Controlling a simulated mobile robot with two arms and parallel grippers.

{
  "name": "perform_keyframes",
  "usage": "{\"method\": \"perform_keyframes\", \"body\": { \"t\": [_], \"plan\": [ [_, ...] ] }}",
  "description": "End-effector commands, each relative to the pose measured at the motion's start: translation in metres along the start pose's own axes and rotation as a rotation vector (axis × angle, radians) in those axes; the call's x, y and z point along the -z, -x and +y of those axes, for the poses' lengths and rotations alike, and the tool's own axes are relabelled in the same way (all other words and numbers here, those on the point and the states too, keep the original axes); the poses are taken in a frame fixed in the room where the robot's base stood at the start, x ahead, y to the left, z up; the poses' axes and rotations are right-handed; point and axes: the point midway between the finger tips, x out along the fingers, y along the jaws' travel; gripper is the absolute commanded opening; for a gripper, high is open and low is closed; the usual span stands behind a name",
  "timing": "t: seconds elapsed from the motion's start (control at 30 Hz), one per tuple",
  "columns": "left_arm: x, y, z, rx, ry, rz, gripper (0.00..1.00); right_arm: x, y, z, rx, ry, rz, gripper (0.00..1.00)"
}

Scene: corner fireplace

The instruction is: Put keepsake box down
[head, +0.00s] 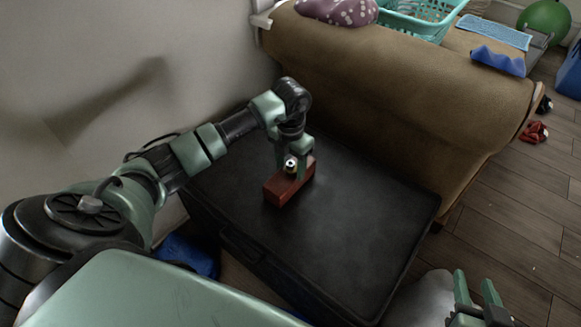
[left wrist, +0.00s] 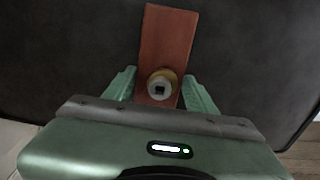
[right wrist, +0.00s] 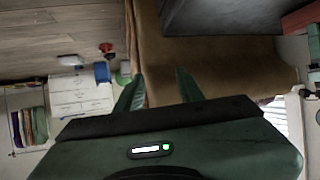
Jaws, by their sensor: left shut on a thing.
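The keepsake box is a small red-brown block (head: 284,190) with a round metal-and-yellow fitting. It is at the black trunk's flat lid (head: 345,225); I cannot tell whether it rests on it or hangs just above. My left gripper (head: 293,164) points down and is shut on it. In the left wrist view the box (left wrist: 168,38) lies between the green fingers (left wrist: 158,88), with the fitting near the palm. My right gripper (head: 475,284) is open and empty at the lower right, away from the trunk.
A brown sofa (head: 400,85) stands right behind the trunk. A teal basket (head: 415,18) and a blue cloth (head: 495,32) are on it. The wall (head: 90,70) is close on the left. Red shoes (head: 534,131) lie on the wooden floor. The lid's right part is bare.

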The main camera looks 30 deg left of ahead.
Motion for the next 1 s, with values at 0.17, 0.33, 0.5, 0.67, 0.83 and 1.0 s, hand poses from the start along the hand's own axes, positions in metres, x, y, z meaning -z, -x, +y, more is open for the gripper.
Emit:
{"method": "perform_keyframes", "body": {
  "t": [0.17,0.33,0.5,0.67,0.83,1.0],
  "plan": [
    [-0.001,0.0,0.0,0.001,0.0,-0.003,0.0,0.003,0.0,0.0,0.001,0.0,0.011,0.38],
    [-0.001,-0.002,0.0,0.0,-0.001,-0.002,0.0,0.004,-0.001,-0.001,0.001,0.0,0.018,0.38],
    [0.0,-0.003,0.0,0.0,-0.001,-0.001,0.78,0.007,-0.001,-0.001,0.002,0.0,0.032,0.38],
    [0.0,-0.003,0.0,0.0,0.0,-0.001,0.78,0.006,-0.001,-0.001,0.002,0.0,0.031,0.38],
    [0.0,-0.002,0.0,0.0,-0.001,-0.001,0.78,0.006,-0.001,-0.001,0.002,0.0,0.028,0.38],
    [-0.001,0.011,0.0,0.0,-0.001,-0.003,0.78,-0.01,0.004,0.002,-0.005,0.0,-0.058,0.38]
  ]
}}
